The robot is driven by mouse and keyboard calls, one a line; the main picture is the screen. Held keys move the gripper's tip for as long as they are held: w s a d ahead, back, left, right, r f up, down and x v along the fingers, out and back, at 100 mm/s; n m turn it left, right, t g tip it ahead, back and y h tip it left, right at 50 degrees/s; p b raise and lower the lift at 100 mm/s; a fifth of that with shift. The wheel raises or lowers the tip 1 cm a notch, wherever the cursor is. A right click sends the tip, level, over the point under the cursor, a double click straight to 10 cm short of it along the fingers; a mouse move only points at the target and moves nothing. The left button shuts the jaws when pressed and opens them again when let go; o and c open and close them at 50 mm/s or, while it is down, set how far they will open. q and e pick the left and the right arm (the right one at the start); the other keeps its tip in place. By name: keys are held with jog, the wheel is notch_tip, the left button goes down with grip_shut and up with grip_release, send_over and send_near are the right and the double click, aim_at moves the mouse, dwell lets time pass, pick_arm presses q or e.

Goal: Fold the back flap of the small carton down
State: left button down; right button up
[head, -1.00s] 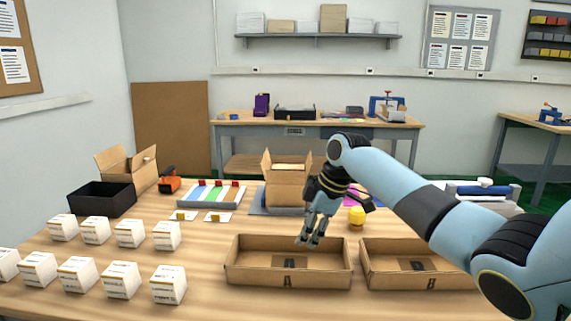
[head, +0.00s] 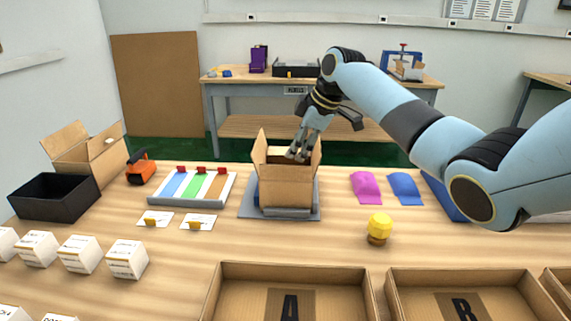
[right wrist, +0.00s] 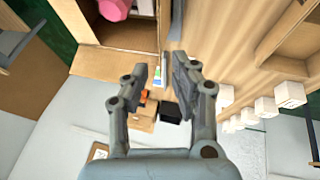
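The small carton (head: 285,190) stands upright on a grey pad on the table, its top open. Its left flap (head: 260,150) and right flap (head: 316,157) stand up. The back flap is partly hidden behind my right gripper, and I cannot tell its angle clearly. My right gripper (head: 297,155) points down over the back part of the carton's opening. In the right wrist view its two fingers (right wrist: 162,75) are apart with nothing between them. The carton shows there at the upper left (right wrist: 118,38), with a pink item (right wrist: 115,9) in it. My left gripper is out of view.
A striped tray (head: 195,187) and cards lie left of the carton. Pink (head: 366,187) and blue (head: 405,188) pouches and a yellow-topped stamp-like object (head: 379,227) are to the right. Trays A (head: 290,266) and B (head: 455,272) are in front. An open box (head: 92,160) stands at left.

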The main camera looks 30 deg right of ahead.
aim_at(286, 168)
jog(key=x, duration=0.8)
jog(key=shift+w+f, duration=0.1)
jog(key=shift+c, duration=0.4)
grip_shut()
